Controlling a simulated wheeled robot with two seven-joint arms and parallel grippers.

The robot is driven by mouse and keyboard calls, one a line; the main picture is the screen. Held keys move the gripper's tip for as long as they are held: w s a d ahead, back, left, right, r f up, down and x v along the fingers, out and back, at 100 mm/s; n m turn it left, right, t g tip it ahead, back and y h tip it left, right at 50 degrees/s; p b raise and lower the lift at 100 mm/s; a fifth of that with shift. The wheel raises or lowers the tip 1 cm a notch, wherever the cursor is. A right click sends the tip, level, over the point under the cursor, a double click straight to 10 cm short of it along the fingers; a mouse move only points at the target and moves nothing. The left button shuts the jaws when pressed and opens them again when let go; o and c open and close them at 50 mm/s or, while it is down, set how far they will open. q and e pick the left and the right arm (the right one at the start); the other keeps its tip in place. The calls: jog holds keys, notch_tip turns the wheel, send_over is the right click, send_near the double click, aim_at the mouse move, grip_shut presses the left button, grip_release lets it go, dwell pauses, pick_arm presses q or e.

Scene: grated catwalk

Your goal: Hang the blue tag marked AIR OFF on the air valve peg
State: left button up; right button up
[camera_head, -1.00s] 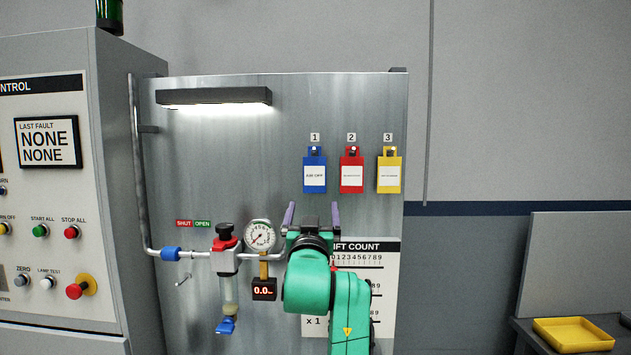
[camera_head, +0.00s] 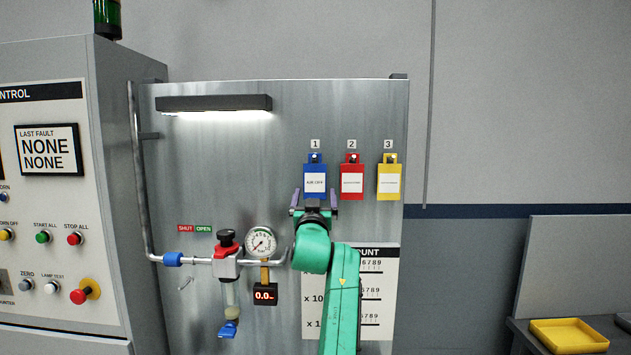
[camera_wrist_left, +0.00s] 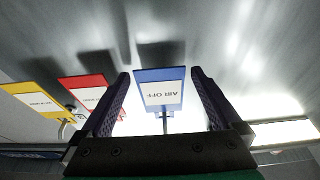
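The blue tag marked AIR OFF (camera_head: 315,180) hangs on its hook under number 1 on the metal panel. It also shows in the left wrist view (camera_wrist_left: 160,90), with its text upside down. My left gripper (camera_head: 315,197) is open at the tag's lower part. In the left wrist view its two fingers (camera_wrist_left: 160,102) stand on either side of the tag, with gaps on both sides. A small bare peg (camera_head: 185,283) sticks out of the panel, lower left of the red-handled air valve (camera_head: 227,250). My right gripper is not in view.
A red tag (camera_head: 352,182) and a yellow tag (camera_head: 389,182) hang close by on the right. A gauge (camera_head: 261,242), pipe and small display (camera_head: 265,294) stand between the tags and the peg. A control cabinet (camera_head: 60,190) is at the left, a yellow tray (camera_head: 568,335) at lower right.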

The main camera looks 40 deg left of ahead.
pick_arm(q)
jog(key=c, duration=0.9)
jog(key=shift+r, duration=0.35)
jog(key=shift+s, duration=0.1)
jog(key=shift+s+d, duration=0.55)
jog(key=shift+s, duration=0.05)
jog(key=shift+s+d+r+p, duration=0.5)
jog(key=shift+s+d, duration=0.1)
jog(key=shift+s, duration=0.2)
